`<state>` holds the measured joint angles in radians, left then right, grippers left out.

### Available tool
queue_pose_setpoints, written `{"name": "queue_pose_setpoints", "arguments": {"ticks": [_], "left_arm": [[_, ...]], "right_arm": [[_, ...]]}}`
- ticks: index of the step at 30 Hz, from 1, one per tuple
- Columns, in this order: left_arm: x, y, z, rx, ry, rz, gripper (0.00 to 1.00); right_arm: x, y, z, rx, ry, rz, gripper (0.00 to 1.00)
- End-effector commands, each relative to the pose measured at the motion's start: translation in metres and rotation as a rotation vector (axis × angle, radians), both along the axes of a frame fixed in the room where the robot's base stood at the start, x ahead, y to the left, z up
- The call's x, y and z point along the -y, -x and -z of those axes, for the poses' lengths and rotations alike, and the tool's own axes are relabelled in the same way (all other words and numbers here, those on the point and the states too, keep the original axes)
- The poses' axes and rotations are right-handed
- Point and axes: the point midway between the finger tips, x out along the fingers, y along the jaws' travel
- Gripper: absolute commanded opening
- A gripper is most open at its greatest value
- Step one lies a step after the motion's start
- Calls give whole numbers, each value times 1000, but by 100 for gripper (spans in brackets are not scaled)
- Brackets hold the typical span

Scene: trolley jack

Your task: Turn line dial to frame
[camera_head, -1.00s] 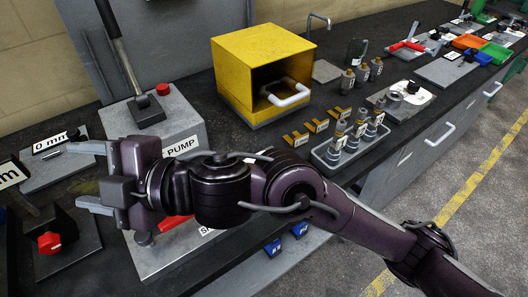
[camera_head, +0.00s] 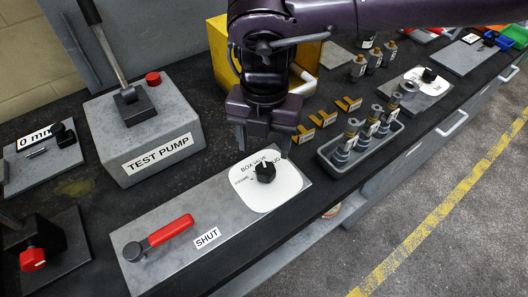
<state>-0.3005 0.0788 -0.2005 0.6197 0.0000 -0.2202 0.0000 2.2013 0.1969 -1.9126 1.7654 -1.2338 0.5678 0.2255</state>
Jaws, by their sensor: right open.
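A black dial knob (camera_head: 264,172) sits on a white round-cornered plate (camera_head: 284,193) on a grey panel. The plate reads "BOX VALVE", with "FRAME" at the left and a partly hidden word at the upper right. The knob's exact setting is too small to tell. My right gripper (camera_head: 263,143) points down just behind the knob, fingers spread and empty, apart from the knob. It partly covers the plate's far edge. A second black knob (camera_head: 429,75) on a white plate stands at the back right; its lettering is unreadable. My left gripper is out of view.
A red lever (camera_head: 168,232) lies on the same panel beside a "SHUT" label (camera_head: 207,238). The grey test pump (camera_head: 150,135) stands at the left. A tray of fittings (camera_head: 360,148) and brass pieces (camera_head: 327,119) lie right of my gripper. The yellow box (camera_head: 217,42) is behind my arm.

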Motion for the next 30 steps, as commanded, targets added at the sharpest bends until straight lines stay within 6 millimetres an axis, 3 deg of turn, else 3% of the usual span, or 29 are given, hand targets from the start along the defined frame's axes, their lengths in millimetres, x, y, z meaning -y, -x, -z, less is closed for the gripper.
{"name": "queue_pose_setpoints", "arguments": {"ticks": [4, 16, 27, 30], "left_arm": [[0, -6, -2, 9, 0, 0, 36], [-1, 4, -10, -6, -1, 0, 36], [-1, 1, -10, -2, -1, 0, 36], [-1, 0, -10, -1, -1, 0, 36]], "right_arm": [[5, -2, 8, 1, 15, 12, 60], [4, -1, 66, -1, 11, 10, 60], [3, -1, 74, 2, 10, 9, 60], [4, -1, 74, 2, 10, 9, 48]]}}
